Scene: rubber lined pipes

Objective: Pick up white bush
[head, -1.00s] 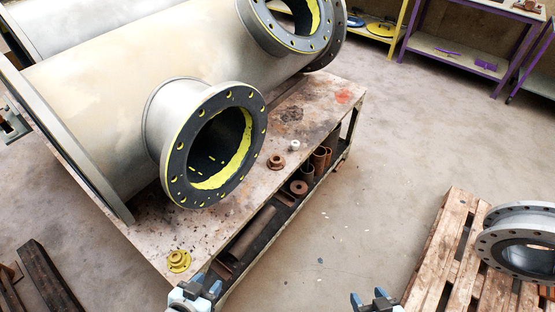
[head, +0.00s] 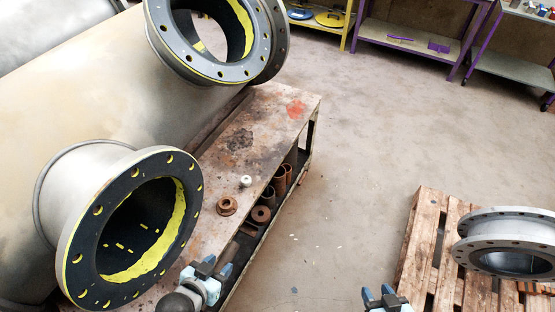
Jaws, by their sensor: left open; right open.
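The white bush (head: 246,181) is a small white piece standing on the worn table top (head: 217,166), just behind a rusty brown flanged bush (head: 227,205). My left gripper (head: 209,266) is open and empty at the table's front edge, nearer to me than the white bush and a little to its left. My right gripper (head: 379,293) is open and empty at the bottom of the view, over the floor to the right of the table. Nothing hides the white bush.
A large grey pipe (head: 100,85) with black-lined, yellow-edged flanges (head: 75,255) covers the table's left side. Rusty pipe pieces (head: 279,180) stand on the lower shelf. A wooden pallet (head: 420,245) with a grey flanged ring (head: 510,225) is at right. The floor (head: 345,150) between is clear.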

